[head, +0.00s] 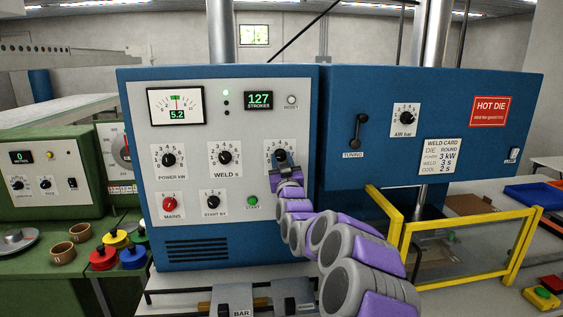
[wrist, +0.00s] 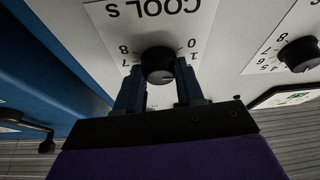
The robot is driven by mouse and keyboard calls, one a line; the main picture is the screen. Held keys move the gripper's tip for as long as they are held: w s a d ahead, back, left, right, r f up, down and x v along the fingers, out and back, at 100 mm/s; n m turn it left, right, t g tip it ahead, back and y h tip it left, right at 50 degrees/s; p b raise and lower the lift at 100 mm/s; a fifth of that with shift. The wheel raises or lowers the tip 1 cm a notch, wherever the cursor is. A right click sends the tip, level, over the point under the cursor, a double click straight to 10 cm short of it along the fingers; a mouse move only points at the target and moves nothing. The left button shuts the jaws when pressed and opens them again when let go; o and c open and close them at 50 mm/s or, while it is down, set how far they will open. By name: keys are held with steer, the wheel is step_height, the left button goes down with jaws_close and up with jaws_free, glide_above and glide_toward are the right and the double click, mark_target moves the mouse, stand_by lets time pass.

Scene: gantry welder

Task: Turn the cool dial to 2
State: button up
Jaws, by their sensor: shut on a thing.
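The cool dial (head: 280,153) is a black knob on a white numbered plate on the grey panel, right of the weld dial (head: 225,157). In the wrist view, the cool dial (wrist: 158,62) shows upside down under the words COOL s, with 7, 8, 0 and 1 visible. My gripper (head: 284,167) is at the dial, its blue fingers on both sides of the knob in the wrist view (wrist: 160,88). It is shut on the knob. My gripper hides part of the plate, and I cannot tell the pointer's exact setting.
The power dial (head: 169,160), mains knob (head: 169,204), start knob (head: 212,202) and green start button (head: 252,201) are on the same panel. A weld card (head: 440,162) reads COOL 2 s. A yellow guard frame (head: 470,222) stands to the right of my arm.

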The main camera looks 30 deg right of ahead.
steer(key=m+h, duration=0.1)
steer(key=m, duration=0.1)
steer(key=m+g+h+p, duration=0.1)
steer(key=m, duration=0.1)
steer(key=shift+a+r+m+p, duration=0.1)
steer(key=shift+r+m+p, duration=0.1)
steer(key=shift+m+p, duration=0.15)
steer(key=shift+w+m+g+h+p, duration=0.1)
steer(key=shift+m+g+h+p, duration=0.45)
steer(key=shift+m, duration=1.1)
steer(key=shift+f+h, duration=0.1)
steer(key=shift+h, duration=0.15)
steer(key=o, duration=0.9)
steer(key=shift+c, duration=0.2)
steer(key=shift+o, duration=0.9)
steer(key=v, duration=1.7)
steer(key=shift+a+f, duration=0.1)
